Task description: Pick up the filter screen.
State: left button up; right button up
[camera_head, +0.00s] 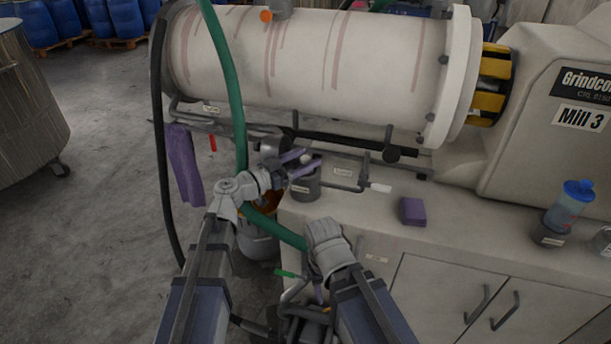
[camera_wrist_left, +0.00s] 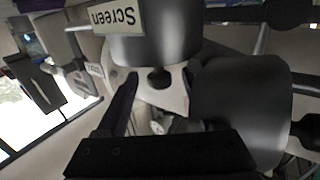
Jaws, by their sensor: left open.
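A dark grey cup-shaped cylinder (camera_head: 305,187) stands on the bench ledge. In the left wrist view a dark cylinder (camera_wrist_left: 155,45) carries a label reading "Screen" (camera_wrist_left: 117,15), upside down. I cannot tell whether this is the filter screen itself or its holder. My left gripper (camera_head: 303,164) has purple fingers, is open and sits just above the cup, partly covering its top. In the left wrist view the open left gripper (camera_wrist_left: 158,92) has fingers on both sides of a dark round knob. Contact cannot be made out.
The big mill drum (camera_head: 310,60) and pipes (camera_head: 330,135) lie behind the cup. A purple block (camera_head: 412,211) and a blue-capped bottle (camera_head: 570,205) are on the bench to the right. A green hose (camera_head: 228,80) hangs past my left wrist. The bench between block and bottle is clear.

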pick_arm(q)
jog(key=shift+w+d, duration=0.25)
jog(key=shift+d, duration=0.05)
grip_shut()
dwell(0.3)
dwell(0.9)
